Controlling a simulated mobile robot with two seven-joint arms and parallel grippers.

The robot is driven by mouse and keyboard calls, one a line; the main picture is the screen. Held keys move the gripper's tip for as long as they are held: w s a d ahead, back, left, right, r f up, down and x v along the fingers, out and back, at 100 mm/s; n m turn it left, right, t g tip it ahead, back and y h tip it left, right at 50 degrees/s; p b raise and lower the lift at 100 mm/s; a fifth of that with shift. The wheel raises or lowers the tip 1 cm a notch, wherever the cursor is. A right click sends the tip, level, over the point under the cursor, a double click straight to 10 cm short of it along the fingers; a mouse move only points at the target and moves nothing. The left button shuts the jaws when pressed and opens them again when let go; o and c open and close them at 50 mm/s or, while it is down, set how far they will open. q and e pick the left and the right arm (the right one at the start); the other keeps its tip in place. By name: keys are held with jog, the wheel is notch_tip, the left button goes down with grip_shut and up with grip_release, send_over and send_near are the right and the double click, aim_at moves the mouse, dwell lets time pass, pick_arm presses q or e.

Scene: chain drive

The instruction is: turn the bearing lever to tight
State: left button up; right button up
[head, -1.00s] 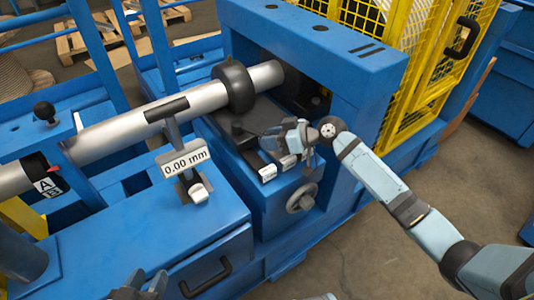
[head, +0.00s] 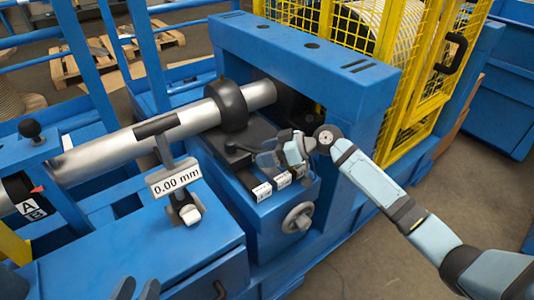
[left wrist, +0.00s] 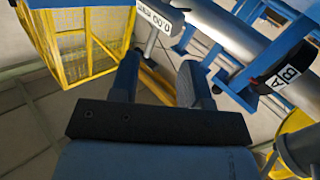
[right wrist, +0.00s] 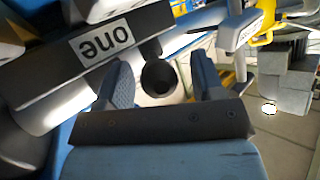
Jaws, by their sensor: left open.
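The bearing lever (head: 232,147) is a small black handle on the dark top of the blue bearing block, below the black roller collar. In the right wrist view a round black knob end (right wrist: 158,77), which looks like the lever's, sits between the finger lines; I see no finger touching it. My right gripper (head: 262,152) is open, just right of the lever in the head view, and partly hides that area. White labels (head: 262,191) line the block's front edge; one plate (right wrist: 100,45) reads "one". My left gripper (head: 136,291) is open and empty, low in the head view.
A gauge display (head: 175,180) reads 0.00 mm on a stand left of the block. A steel shaft (head: 110,147) with a black collar (head: 230,105) runs behind. A handwheel (head: 298,217) sits on the block's front. The blue frame (head: 300,65) rises close behind my right gripper.

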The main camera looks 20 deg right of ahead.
jog(key=shift+r, duration=0.25)
pick_arm(q)
jog(key=s+a+f+g+y+p, duration=0.2)
jog(key=a+f+g+p, duration=0.1)
jog(key=f, duration=0.4)
jog(key=shift+s+a+g+y+p, duration=0.3)
jog(key=shift+g+p, duration=0.1)
jog(key=shift+p, duration=0.45)
pick_arm(e)
notch_tip(320, 180, up, 20)
jog(key=shift+f, duration=0.25)
